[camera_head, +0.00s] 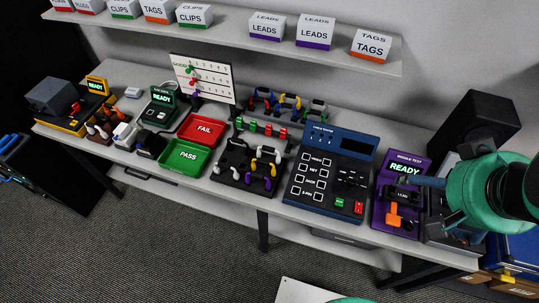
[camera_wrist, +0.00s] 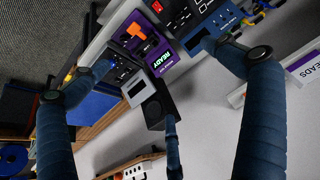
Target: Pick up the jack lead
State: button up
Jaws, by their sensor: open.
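I cannot tell which lead is the jack lead; no label on a lead is readable. Several leads with white, yellow and purple ends (camera_head: 251,170) sit in a black rack at the middle of the bench. More leads with blue, yellow and grey tops (camera_head: 289,101) stand in a rack behind it. My gripper (camera_head: 432,200) is at the right, above the bench end by the purple tester (camera_head: 385,215). In the wrist view my gripper (camera_wrist: 165,78) has its blue fingers spread wide with nothing between them. The purple tester (camera_wrist: 163,57), with an orange part, shows beyond the fingers.
A dark blue tester (camera_head: 325,172) stands between the racks and the purple tester. Red (camera_head: 203,129) and green (camera_head: 186,158) trays lie left of the racks. A black box (camera_head: 476,125) stands at the back right. A shelf (camera_head: 240,30) with labelled boxes overhangs the bench.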

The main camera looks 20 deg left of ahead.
jog(key=c, duration=1.3)
jog(key=w+a+f+n+g+y+p, duration=0.1)
jog(key=w+a+f+n+g+p, duration=0.15)
jog(key=w+a+n, duration=1.1)
jog(key=w+a+f+n+g, duration=0.1)
jog(key=w+a+f, duration=0.2)
jog(key=a+f, duration=0.3)
jog(key=w+a+f+n+g, duration=0.1)
jog(key=w+a+f+n, duration=0.1)
jog(key=w+a+f, duration=0.2)
jog(key=w+a+f+n+g+h, duration=0.1)
jog(key=w+a+f, duration=0.3)
jog(key=a+f, duration=0.5)
jog(key=a+p, duration=0.1)
jog(key=a, duration=0.8)
jog(key=shift+f, duration=0.35)
